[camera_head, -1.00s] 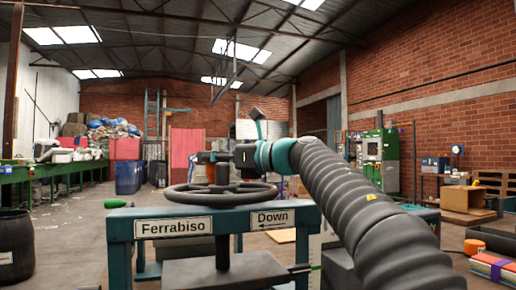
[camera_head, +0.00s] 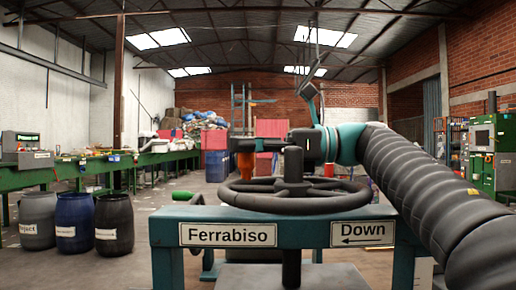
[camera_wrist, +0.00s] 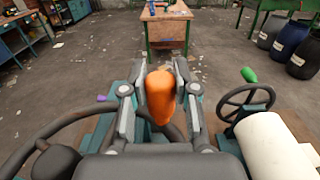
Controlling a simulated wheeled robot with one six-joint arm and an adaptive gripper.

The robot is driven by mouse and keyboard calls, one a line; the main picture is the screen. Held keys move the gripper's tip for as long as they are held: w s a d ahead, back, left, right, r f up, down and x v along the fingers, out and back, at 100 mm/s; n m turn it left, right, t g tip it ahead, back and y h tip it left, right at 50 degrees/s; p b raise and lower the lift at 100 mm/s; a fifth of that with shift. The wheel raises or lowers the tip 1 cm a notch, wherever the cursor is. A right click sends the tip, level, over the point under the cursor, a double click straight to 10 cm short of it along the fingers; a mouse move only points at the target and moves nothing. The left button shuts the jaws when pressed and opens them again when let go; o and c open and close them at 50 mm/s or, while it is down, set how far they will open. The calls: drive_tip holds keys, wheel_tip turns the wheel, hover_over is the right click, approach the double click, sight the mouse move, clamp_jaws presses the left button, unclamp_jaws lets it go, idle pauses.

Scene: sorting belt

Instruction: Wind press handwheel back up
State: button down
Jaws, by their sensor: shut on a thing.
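The press handwheel (camera_head: 342,197) is a dark spoked wheel lying flat on top of the teal press frame (camera_head: 290,215). The frame bears the signs "Ferrabiso" (camera_head: 227,234) and "Down" (camera_head: 362,233), the latter with an arrow to the left. An orange handle (camera_wrist: 160,95) stands upright on the wheel's rim; it also shows in the head view (camera_head: 245,160). My gripper (camera_wrist: 161,88) is shut on this handle, with one finger on each side. The wheel's rim also shows in the wrist view (camera_wrist: 60,125).
A second dark handwheel (camera_wrist: 248,105) with a green knob and a white roll (camera_wrist: 275,145) are at right in the wrist view. Barrels (camera_head: 74,222) stand along the green belt (camera_head: 60,173) at left. Open floor lies beyond the press.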

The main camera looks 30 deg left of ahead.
drive_tip(key=shift+s, duration=0.15)
idle(0.3)
drive_tip(key=c, duration=0.9)
unclamp_jaws()
drive_tip(key=shift+o, duration=0.2)
drive_tip(key=v, duration=1.2)
drive_tip(key=shift+a, duration=0.1)
